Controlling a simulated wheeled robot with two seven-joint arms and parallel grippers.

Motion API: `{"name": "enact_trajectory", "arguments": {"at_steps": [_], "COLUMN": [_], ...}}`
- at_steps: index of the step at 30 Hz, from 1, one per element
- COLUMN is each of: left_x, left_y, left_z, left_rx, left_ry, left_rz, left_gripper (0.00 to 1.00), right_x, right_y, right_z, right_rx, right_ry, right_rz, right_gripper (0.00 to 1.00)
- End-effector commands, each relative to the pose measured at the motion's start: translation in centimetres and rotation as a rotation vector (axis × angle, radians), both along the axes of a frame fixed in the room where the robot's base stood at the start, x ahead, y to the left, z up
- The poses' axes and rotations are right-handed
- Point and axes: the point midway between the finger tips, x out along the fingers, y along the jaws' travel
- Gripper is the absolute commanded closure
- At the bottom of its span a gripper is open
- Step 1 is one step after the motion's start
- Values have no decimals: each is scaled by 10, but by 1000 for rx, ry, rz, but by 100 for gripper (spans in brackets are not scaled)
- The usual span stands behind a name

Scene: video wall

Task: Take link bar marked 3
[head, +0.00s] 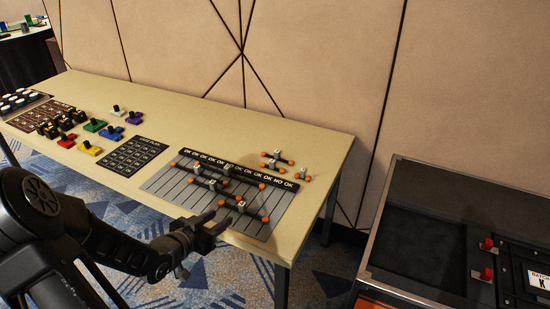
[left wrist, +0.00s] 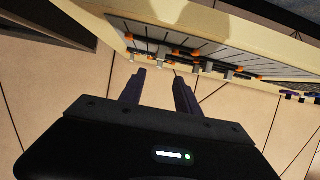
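Several dark link bars with orange ends and pale tags lie on the table. Some are on the grey striped mat (head: 165,184), including a front bar (head: 250,213), a middle bar (head: 238,179) and a left bar (head: 183,169). A bar (head: 277,158) and a short one (head: 302,176) lie off the mat at right. The tag numbers are too small to read, so I cannot tell which is marked 3. My left gripper (head: 214,225) is at the table's front edge, near the front bar. Its fingers (left wrist: 159,87) are apart and empty in the left wrist view. My right gripper is out of view.
Left on the table (head: 255,127) are a dark printed card (head: 133,156), coloured blocks with black knobs (head: 95,125) and dark pieces (head: 60,122). A black case with red knobs (head: 430,240) stands at right. The table's back middle is clear.

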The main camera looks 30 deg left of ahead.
Motion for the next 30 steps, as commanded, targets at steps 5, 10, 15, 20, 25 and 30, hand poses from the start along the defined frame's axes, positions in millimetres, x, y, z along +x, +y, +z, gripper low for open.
{"name": "enact_trajectory", "arguments": {"at_steps": [5,10,15,20,25,30], "left_x": [-3,-16,-32,-64,-121,-163], "left_y": [4,12,-56,-178,-284,-336], "left_z": [-5,-44,-133,-201,-239,-252], "left_rx": [-11,-138,-437,-610,-590,-485], "left_ry": [18,126,378,684,962,1094], "left_rz": [23,157,271,228,103,-28], "left_gripper": [61,61,61,61,61,61], "right_x": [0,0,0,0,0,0], "right_y": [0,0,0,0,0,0], "right_z": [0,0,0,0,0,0], "right_rx": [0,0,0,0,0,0], "right_ry": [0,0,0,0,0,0], "right_rz": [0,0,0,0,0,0], "right_gripper": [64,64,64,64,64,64]}}
